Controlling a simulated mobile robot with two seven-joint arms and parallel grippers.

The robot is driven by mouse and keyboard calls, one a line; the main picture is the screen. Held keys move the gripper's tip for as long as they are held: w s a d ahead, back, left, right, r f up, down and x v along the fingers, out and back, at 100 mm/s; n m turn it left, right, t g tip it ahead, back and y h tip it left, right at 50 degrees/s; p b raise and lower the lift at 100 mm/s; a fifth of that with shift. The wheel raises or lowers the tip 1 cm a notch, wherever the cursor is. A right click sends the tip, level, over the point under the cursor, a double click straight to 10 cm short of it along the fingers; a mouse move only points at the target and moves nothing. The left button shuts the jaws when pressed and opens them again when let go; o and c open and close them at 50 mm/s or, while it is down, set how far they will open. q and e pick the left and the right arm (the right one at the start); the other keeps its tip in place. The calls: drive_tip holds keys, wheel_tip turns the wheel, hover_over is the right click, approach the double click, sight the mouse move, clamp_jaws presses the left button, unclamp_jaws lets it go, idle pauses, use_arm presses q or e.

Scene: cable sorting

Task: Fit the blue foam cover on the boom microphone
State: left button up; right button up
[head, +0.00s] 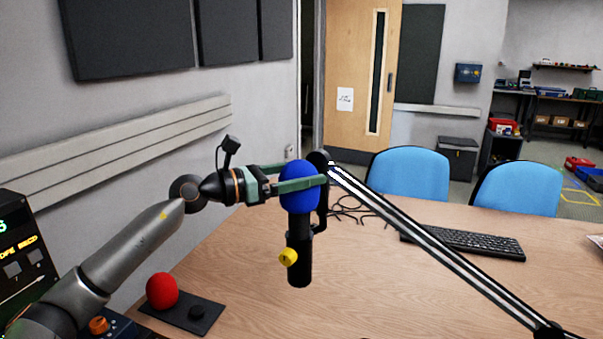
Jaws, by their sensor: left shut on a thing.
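The boom microphone (299,260) is a black cylinder hanging upright from the end of the boom arm (424,235), with a yellow knob (288,257) on its side. The blue foam cover (298,190) sits at the microphone's top end, in line with it. I cannot tell how deep the microphone goes into it. My left gripper (300,184) reaches in from the left and is shut on the blue foam cover, one green finger behind it and one across its front. My right gripper is not in view.
A red foam ball (162,290) sits on a dark tray (190,322) at the table's near left. A keyboard (463,242) and loose black cables (350,208) lie behind the boom arm. Two blue chairs (409,174) stand at the far edge. The table's front middle is clear.

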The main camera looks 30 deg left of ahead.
use_arm(q)
drive_tip(key=shift+f+b, duration=2.15)
drive_tip(key=shift+f, duration=0.35)
drive_tip(key=shift+f, duration=0.25)
idle(0.4)
drive_tip(key=shift+f+b, duration=0.35)
drive_tip(key=shift+b, duration=0.2)
drive_tip(key=shift+f+b, duration=0.3)
drive_tip(key=shift+f, duration=0.05)
drive_tip(key=o, duration=1)
drive_tip(key=shift+r, duration=0.15)
